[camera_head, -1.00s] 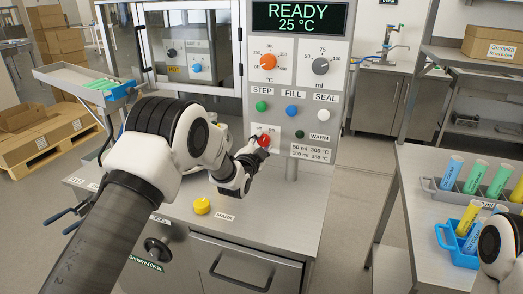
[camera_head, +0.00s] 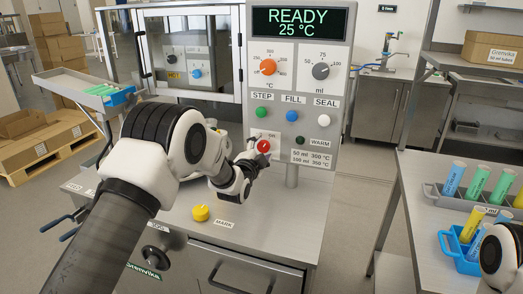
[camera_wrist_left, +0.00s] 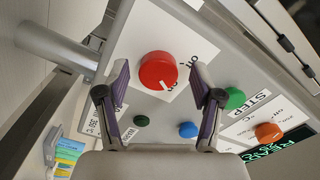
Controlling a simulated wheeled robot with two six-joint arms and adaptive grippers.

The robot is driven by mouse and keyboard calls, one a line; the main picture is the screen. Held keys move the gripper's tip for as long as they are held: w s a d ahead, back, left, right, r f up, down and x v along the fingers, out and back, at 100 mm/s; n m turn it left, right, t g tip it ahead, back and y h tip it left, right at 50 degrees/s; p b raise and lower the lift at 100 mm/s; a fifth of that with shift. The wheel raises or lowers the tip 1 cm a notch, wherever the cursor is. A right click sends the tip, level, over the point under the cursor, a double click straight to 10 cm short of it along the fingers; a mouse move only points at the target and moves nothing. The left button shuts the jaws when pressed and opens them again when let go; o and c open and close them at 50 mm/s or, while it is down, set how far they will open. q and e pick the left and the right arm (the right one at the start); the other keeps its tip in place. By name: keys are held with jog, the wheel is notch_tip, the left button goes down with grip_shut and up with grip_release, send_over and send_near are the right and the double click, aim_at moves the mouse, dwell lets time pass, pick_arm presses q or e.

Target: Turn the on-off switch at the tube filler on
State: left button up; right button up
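The on-off switch is a round red knob (camera_head: 263,146) with a white mark, on a white label low on the front panel of the tube filler (camera_head: 325,165). In the left wrist view the red knob (camera_wrist_left: 158,71) shows between the two fingers. My left gripper (camera_head: 256,161) is open just in front of and below the knob; its fingers (camera_wrist_left: 160,82) stand apart on either side, with visible gaps to the knob. The display (camera_head: 299,22) reads READY 25 °C. My right arm shows only in part at the lower right edge; its gripper is out of view.
Green (camera_head: 261,112), blue (camera_head: 292,115) and white (camera_head: 323,120) buttons sit above the knob, with orange (camera_head: 268,67) and grey (camera_head: 321,71) dials higher. A side table (camera_head: 410,185) with coloured tubes is at right.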

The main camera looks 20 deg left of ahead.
pick_arm(q)
jog(key=s, duration=1.2)
jog(key=shift+a, duration=0.2)
jog(key=shift+f, duration=0.1)
